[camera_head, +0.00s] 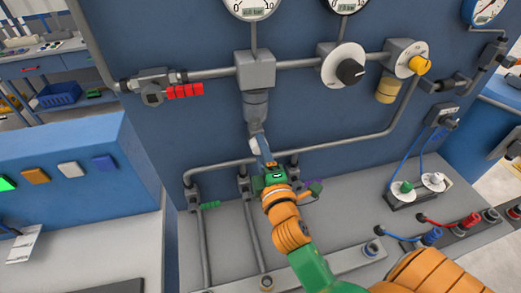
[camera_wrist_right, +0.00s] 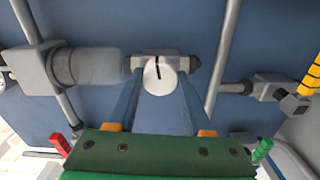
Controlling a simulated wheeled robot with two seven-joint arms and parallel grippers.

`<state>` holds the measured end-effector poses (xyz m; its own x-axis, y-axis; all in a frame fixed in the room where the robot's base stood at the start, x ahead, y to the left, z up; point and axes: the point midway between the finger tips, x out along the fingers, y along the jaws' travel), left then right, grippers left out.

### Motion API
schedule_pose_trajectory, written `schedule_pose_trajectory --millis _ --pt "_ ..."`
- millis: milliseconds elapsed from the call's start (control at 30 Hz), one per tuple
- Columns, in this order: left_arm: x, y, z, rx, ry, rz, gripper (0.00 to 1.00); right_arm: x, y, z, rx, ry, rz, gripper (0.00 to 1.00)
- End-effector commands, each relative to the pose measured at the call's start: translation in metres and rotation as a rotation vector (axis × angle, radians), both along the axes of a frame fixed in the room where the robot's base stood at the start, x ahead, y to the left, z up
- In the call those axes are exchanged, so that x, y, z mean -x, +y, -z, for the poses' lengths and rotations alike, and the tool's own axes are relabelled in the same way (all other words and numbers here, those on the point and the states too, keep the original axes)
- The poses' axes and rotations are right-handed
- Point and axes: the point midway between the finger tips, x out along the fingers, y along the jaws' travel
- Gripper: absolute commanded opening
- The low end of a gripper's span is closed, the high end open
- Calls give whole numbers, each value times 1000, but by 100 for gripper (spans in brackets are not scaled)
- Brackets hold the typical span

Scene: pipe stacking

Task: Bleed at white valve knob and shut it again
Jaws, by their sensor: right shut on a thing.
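The white valve knob (camera_wrist_right: 160,77) is a small round disc with a dark line marked on its upper part. In the right wrist view it sits on a grey fitting below the translucent grey bowl (camera_wrist_right: 92,66). The blue fingers of my right gripper (camera_wrist_right: 160,88) reach up on both sides of the knob and are shut on it. My left gripper does not show.
A pipe (camera_head: 225,162) with several small valves runs behind my right gripper. A black knob (camera_head: 350,71) and a yellow knob (camera_head: 419,64) are up to the right. Pressure gauges (camera_head: 251,4) are above.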

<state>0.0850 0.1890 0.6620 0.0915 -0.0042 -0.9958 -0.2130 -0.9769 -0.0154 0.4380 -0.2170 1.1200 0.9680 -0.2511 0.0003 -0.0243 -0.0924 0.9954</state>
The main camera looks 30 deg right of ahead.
Motion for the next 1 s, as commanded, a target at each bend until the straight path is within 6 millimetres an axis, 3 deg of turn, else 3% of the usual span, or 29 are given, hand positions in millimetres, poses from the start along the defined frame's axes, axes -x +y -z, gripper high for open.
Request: schedule_pose_trajectory --millis 400,933,967,1000 --pt "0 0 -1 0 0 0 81 0 0 -1 -155 -42 0 0" --pt "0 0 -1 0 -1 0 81 0 0 -1 -177 -48 -1 0" --pt "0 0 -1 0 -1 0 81 0 0 -1 -177 -48 -1 56" --pt "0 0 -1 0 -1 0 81 0 0 -1 -177 -48 -1 67"
